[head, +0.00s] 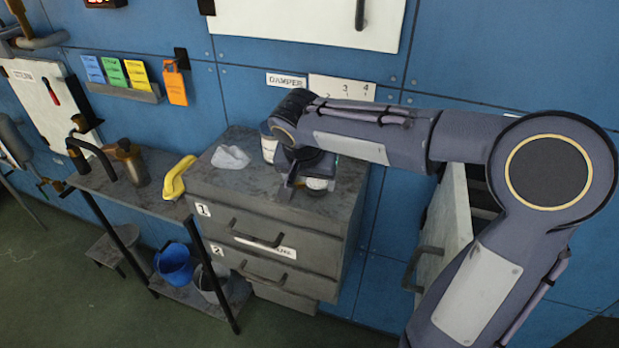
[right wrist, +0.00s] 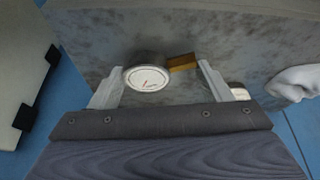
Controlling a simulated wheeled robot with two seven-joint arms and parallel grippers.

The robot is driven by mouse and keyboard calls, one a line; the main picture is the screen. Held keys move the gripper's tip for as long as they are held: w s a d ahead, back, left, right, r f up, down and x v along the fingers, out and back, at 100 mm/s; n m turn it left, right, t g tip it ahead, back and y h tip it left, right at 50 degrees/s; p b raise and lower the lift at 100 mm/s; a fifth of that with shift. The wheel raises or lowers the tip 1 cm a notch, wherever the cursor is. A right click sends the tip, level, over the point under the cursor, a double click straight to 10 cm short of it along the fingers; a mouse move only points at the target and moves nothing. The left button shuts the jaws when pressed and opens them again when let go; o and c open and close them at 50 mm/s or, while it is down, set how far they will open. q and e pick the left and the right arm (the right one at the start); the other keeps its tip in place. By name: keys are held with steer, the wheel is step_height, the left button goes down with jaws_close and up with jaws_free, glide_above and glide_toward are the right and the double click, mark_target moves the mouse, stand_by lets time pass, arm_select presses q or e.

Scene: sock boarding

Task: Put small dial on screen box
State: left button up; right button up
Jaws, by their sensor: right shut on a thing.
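The small dial (right wrist: 147,78) has a white round face, a red mark and a metal rim. In the right wrist view it sits between the fingers of my right gripper (right wrist: 160,76), with a brass-coloured piece (right wrist: 182,62) beside it reaching toward the right finger. My right gripper is shut on the dial. In the head view this gripper (head: 305,174) is over the right part of the grey drawer cabinet's top (head: 245,182), and my arm hides much there. I cannot clearly make out the screen box. My left gripper is not in view.
A crumpled white cloth (head: 231,157) lies on the cabinet top, with a white container (head: 268,143) behind it. A side shelf (head: 125,190) holds a brass can (head: 131,163). An open door (head: 445,225) stands at the right.

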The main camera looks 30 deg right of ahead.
steer(key=shift+f, duration=0.2)
steer(key=o, duration=1)
steer(key=shift+r, duration=0.1)
steer(key=shift+r, duration=0.35)
steer(key=v, duration=1.2)
steer(key=s+a+f+n+y, duration=0.1)
steer(key=s+f+n+y, duration=0.1)
steer(key=s+f, duration=0.3)
steer(key=s+a+f+n+t+y, duration=0.1)
steer(key=s+f+n+y, duration=0.1)
steer(key=s+f, duration=0.3)
steer(key=s+a+f+n+t+y, duration=0.1)
steer(key=s+f+n+y, duration=0.1)
steer(key=s+f, duration=0.3)
steer(key=shift+s+a+f+n+y, duration=0.1)
steer(key=shift+s+n+y, duration=0.1)
steer(key=shift+s, duration=0.65)
steer(key=shift+s+a+f+n+y, duration=0.1)
steer(key=shift+s+y, duration=0.1)
steer(key=shift+s, duration=0.65)
